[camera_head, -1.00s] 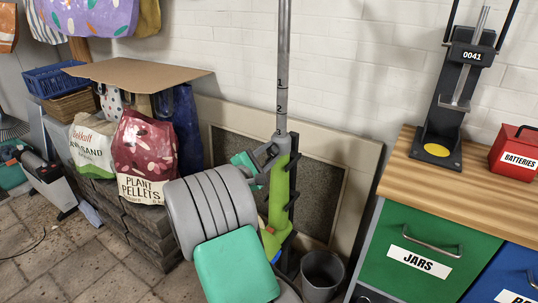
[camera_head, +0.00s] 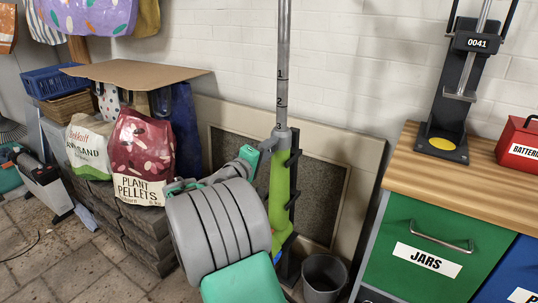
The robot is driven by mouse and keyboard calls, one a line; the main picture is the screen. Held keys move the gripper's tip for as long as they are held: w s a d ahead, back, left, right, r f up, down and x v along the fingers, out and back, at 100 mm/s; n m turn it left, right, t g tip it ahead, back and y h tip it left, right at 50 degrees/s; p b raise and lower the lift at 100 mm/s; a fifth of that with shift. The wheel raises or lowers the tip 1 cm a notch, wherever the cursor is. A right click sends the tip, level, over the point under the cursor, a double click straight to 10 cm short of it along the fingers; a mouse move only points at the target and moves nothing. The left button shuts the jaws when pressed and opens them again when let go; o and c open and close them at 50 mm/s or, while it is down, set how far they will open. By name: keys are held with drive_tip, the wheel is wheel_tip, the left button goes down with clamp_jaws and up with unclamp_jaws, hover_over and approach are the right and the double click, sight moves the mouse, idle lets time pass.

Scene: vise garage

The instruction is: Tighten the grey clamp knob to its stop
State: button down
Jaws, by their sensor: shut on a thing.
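A tall grey pole (camera_head: 283,60) with marks 1 and 2 stands in a green tube (camera_head: 279,190) of a stand, in the middle of the head view. A grey collar (camera_head: 282,131) sits where the pole enters the tube. My gripper (camera_head: 268,145) is at the left side of this collar, reaching in from the left with its teal wrist close to the tube. It is shut on the grey clamp knob, which is mostly hidden by the jaws. My grey ribbed arm links fill the lower middle and hide the lower left of the stand.
A framed board (camera_head: 326,180) leans on the wall behind the stand. A dark bucket (camera_head: 324,277) stands at its right foot. A wooden-topped cabinet (camera_head: 425,165) with a green drawer is to the right. Stacked bricks (camera_head: 140,230) bear bags (camera_head: 142,150) at left.

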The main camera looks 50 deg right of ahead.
drive_tip(key=shift+m+b, duration=0.65)
drive_tip(key=shift+m, duration=0.35)
drive_tip(key=c, duration=1)
unclamp_jaws()
drive_tip(key=a+p, duration=0.1)
drive_tip(key=a, duration=0.6)
drive_tip(key=shift+s+a, duration=0.3)
drive_tip(key=shift+a, duration=0.1)
drive_tip(key=shift+r, duration=0.15)
